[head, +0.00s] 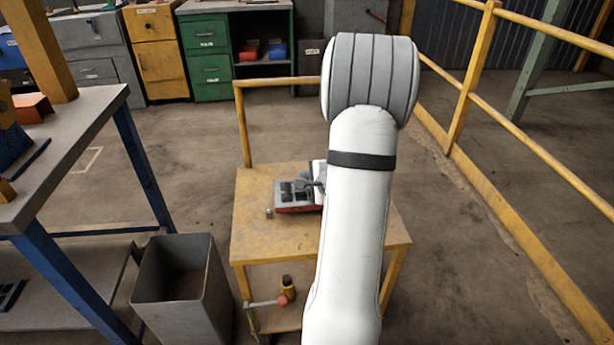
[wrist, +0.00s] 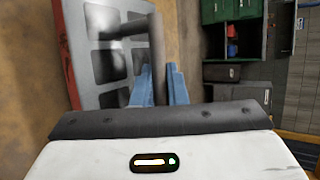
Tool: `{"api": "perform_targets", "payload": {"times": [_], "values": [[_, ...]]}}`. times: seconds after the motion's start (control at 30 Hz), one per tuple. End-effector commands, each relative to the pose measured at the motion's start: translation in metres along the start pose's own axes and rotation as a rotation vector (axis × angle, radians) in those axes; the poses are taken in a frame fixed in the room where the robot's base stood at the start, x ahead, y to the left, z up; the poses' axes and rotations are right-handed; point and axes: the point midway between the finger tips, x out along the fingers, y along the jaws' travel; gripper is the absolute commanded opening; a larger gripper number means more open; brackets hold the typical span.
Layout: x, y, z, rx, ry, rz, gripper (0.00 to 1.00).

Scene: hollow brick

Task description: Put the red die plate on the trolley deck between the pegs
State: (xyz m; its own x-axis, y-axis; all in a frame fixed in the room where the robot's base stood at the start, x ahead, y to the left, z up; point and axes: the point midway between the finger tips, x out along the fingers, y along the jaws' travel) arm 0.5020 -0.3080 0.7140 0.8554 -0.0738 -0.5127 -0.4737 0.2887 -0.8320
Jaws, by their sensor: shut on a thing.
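The die plate (head: 297,208) is grey on top with dark square recesses and a red side. In the head view it is at the middle of the yellow trolley deck (head: 275,238), low over it or resting on it; I cannot tell which. My gripper (head: 317,183) is at its right side, partly hidden by my arm. In the wrist view the plate (wrist: 112,62) fills the left, and my blue fingers (wrist: 160,80) are shut on its dark handle bar. A small grey peg (head: 269,213) stands left of the plate's near corner. Other pegs are hidden or unclear.
A grey bin (head: 180,280) stands left of the trolley, beside a blue-legged workbench (head: 65,130). A yellow railing (head: 520,130) runs along the right. The trolley's lower shelf holds a red-ended tool (head: 270,302) and a small yellow-black object (head: 287,286). The deck's front is clear.

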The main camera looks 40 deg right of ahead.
Motion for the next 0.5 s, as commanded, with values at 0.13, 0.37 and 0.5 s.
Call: {"api": "perform_targets", "payload": {"times": [0.13,0.37,0.5], "values": [[0.011,0.016,-0.005,0.002,-0.001,-0.002,0.00],[0.014,0.021,-0.006,-0.001,0.000,-0.005,0.00],[0.014,0.021,-0.006,-0.001,0.000,-0.005,0.00]]}}
